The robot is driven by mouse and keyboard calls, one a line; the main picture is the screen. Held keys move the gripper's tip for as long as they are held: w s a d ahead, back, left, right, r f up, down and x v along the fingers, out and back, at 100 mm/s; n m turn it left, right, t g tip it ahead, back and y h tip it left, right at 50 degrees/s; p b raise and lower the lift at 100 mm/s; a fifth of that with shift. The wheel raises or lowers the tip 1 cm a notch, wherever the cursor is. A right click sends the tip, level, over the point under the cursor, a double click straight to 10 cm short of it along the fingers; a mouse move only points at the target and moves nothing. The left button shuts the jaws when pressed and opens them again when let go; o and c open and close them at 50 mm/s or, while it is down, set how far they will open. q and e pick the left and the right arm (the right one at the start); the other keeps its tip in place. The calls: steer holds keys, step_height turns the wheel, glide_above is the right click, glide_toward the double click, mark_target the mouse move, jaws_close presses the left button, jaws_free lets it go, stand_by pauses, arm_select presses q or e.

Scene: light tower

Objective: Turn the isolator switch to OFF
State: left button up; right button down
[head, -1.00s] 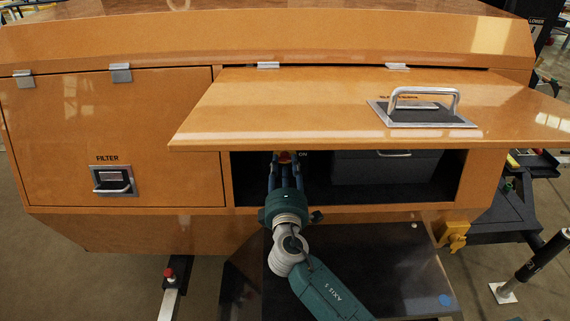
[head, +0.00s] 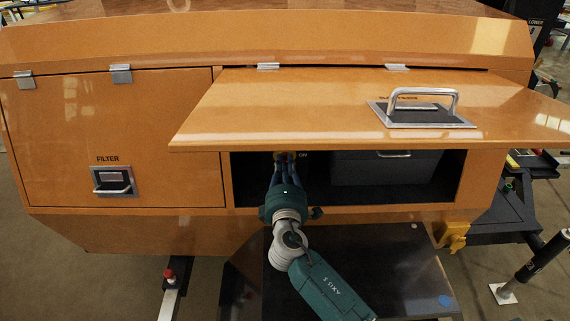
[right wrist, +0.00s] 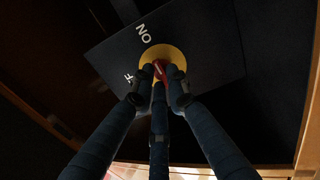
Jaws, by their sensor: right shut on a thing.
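The isolator switch has a red handle (right wrist: 160,69) on a round yellow plate (right wrist: 175,54), in the right wrist view. It sits on a dark panel (right wrist: 210,68) with a white ON label and a second, partly hidden label ending in F. My right gripper (right wrist: 163,80) is shut on the red handle, with fingers on both sides of it. The fingers hide much of the handle, so I cannot tell its exact angle. In the head view my right gripper (head: 285,162) reaches into the open compartment, and ON shows beside it. My left gripper is not in view.
The raised orange hatch door (head: 300,118) with a metal handle hangs over the compartment. A grey box (head: 385,170) sits inside at the right. A closed FILTER door (head: 60,140) is at the left.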

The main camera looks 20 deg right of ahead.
steer(key=n+p, duration=0.1)
steer(key=n, duration=0.2)
steer(key=shift+r+p, duration=0.1)
steer(key=shift+p, duration=0.25)
steer(key=n+p, duration=0.2)
steer(key=n, duration=0.3)
steer(key=shift+a+n+p, duration=0.15)
steer(key=shift+n+p, duration=0.25)
steer(key=n+p, duration=0.1)
steer(key=n, duration=0.2)
steer(key=n+p, duration=0.3)
steer(key=n, duration=0.2)
steer(key=shift+f+n+p, duration=0.3)
steer(key=shift+f, duration=0.1)
